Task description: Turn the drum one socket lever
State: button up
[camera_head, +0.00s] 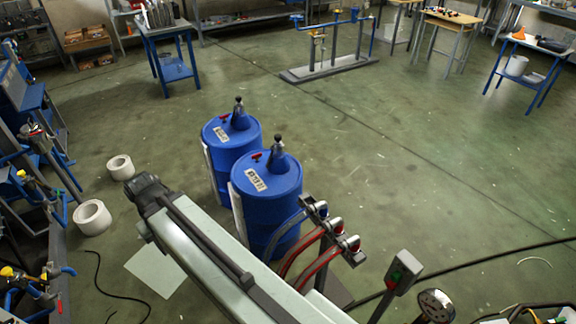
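Two blue drums stand upright on the floor, a nearer drum (266,208) and a farther drum (227,160) behind it to the left. Each has a dark cone-shaped fitting on its lid, the nearer fitting (278,157) and the farther fitting (239,117). A small red part on the nearer lid (257,156) and another on the farther lid (222,116) lie beside the fittings. Which drum is number one, and whether the red parts are the levers, I cannot tell. My arm reaches from the bottom middle to the left of the drums. My gripper is not visible.
Several hoses with metal couplings (335,228) stand right of the nearer drum. A post with a red and green button box (404,270) and a round gauge (435,306) are nearby. White rings (92,217) lie left. The floor on the right is mostly open, with cables.

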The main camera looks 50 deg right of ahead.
aim_at(268, 163)
jog(key=u, duration=0.15)
jog(key=i, duration=0.95)
jog(key=z, duration=0.05)
